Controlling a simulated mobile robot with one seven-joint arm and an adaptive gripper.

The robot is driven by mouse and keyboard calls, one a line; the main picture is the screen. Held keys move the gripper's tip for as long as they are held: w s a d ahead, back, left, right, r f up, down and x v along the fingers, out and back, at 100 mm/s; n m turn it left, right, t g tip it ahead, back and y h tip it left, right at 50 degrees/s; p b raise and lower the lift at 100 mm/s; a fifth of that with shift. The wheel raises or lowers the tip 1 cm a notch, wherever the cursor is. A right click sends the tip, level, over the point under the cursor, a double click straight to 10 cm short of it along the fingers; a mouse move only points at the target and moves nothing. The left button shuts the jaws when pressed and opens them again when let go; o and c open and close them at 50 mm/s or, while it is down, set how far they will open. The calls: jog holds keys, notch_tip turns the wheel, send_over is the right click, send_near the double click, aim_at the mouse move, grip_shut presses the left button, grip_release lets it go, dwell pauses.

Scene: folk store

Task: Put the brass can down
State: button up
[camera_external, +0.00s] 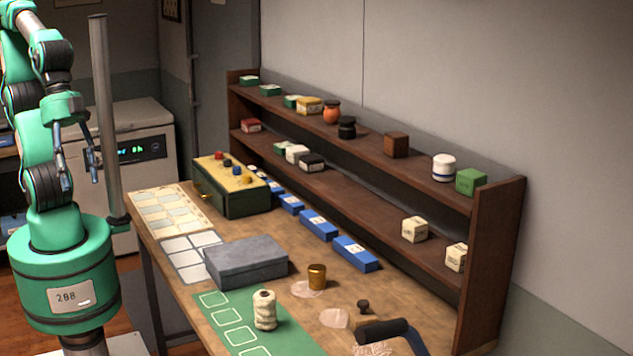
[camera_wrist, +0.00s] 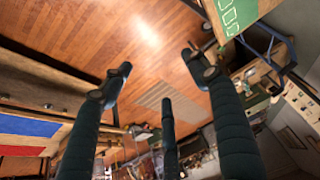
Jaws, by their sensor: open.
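The brass can (camera_external: 317,277) stands upright on the wooden table, on a pale patch to the right of a grey box. My gripper (camera_external: 77,172) hangs at the left, beside my arm's column and well apart from the can. Its fingers point down, spread, with nothing between them. In the wrist view my gripper (camera_wrist: 157,63) also shows spread, empty fingers, with wooden floor beyond them. I cannot make out the can in the wrist view.
The grey box (camera_external: 246,262), a spool of cream thread (camera_external: 264,310) on a green mat (camera_external: 222,312) and a dark-handled tool (camera_external: 388,329) lie around the can. Blue boxes (camera_external: 355,253) line the back. A wooden shelf (camera_external: 375,185) with small goods rises behind the table.

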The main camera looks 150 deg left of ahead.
jog(key=s+d, duration=0.6)
jog(key=s, duration=0.2)
jog(key=shift+f+t, duration=0.3)
jog(key=shift+f, duration=0.15)
